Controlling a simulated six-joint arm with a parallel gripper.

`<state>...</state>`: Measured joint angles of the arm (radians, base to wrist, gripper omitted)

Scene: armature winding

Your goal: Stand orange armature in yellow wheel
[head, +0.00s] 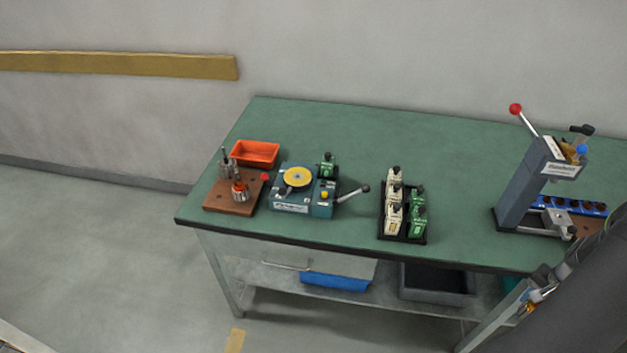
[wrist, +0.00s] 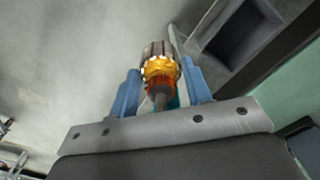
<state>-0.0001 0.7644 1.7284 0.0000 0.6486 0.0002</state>
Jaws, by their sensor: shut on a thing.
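The yellow wheel (head: 298,177) lies flat on top of a blue-grey machine at the left of the table in the head view. A dark piece lies on it. My gripper (wrist: 160,88) is shut on an armature with orange windings (wrist: 161,70), a steel core and a shaft, held between its two blue fingers. In the head view my gripper (head: 537,293) is at the lower right, by the table's front edge and far from the wheel; the armature is hardly visible there.
A red-orange tray (head: 255,153) is behind the block. The wheel's machine (head: 303,206) has a lever (head: 353,194) on its right. A black rack (head: 403,238) holds several white and green units. A tall grey press (head: 528,185) stands at right.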

